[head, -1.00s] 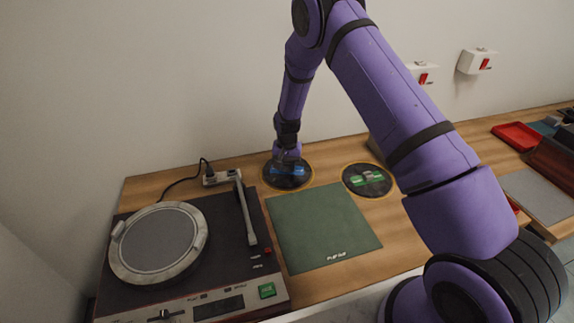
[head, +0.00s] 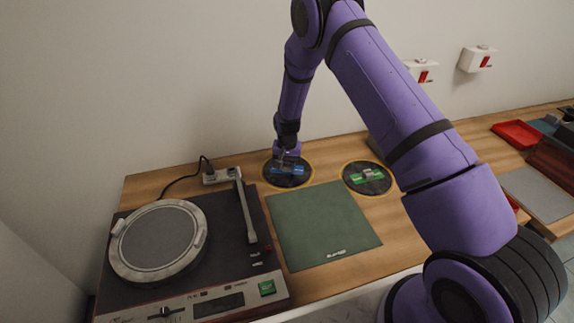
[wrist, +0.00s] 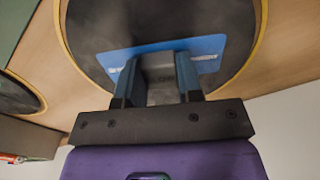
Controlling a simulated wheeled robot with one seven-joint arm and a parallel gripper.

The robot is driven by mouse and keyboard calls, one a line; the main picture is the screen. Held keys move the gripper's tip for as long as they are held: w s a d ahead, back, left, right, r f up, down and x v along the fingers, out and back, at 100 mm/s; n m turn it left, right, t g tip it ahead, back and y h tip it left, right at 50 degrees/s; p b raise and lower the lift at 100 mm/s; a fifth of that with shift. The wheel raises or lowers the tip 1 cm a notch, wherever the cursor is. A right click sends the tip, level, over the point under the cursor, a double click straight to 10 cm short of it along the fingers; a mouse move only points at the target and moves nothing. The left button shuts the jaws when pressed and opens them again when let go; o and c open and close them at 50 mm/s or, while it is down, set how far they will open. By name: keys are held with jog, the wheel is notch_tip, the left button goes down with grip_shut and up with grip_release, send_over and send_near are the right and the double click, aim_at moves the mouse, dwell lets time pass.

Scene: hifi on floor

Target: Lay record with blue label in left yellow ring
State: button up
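The record with the blue label (head: 301,170) lies flat on the wooden counter inside the left yellow ring (head: 311,182), whose rim shows around its edge. In the wrist view the dark record (wrist: 85,45), its blue label (wrist: 210,45) and the ring (wrist: 262,40) fill the upper part. A grey block (wrist: 158,72) stands at the label's middle. My gripper (head: 286,162) is low over the label, with its fingers (wrist: 157,80) on either side of the block. The fingers look open, with a small gap beside the block. Part of the label is hidden behind the gripper.
A record with a green label (head: 368,178) lies in the right ring. A green sleeve (head: 322,225) lies in front. A turntable (head: 155,240) with its tonearm (head: 245,210) stands at left, a power strip (head: 220,175) behind it. A red tray (head: 516,135) is far right.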

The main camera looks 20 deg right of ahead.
jog(key=o, duration=0.5)
notch_tip(320, 180, up, 17)
dwell(1.4)
jog(key=shift+f, duration=0.1)
dwell(0.4)
jog(key=s+d+r+n+t, duration=0.1)
jog(key=s+r, duration=0.5)
jog(key=r, duration=0.3)
jog(key=s+d+r+t, duration=0.1)
jog(key=s+d+r, duration=0.1)
jog(key=s+r, duration=0.45)
jog(key=s+d+r+n+t, duration=0.1)
jog(key=s+r, duration=0.3)
jog(key=r, duration=0.6)
jog(key=s+d+r+n+t, duration=0.1)
jog(key=s+r, duration=0.2)
jog(key=s, duration=1)
jog(key=s+d+r+n+t, duration=0.1)
jog(key=s+d+r, duration=0.1)
jog(key=s, duration=1.1)
jog(key=shift+s+r+n, duration=0.15)
jog(key=shift+r+n, duration=0.15)
jog(key=shift+r, duration=0.2)
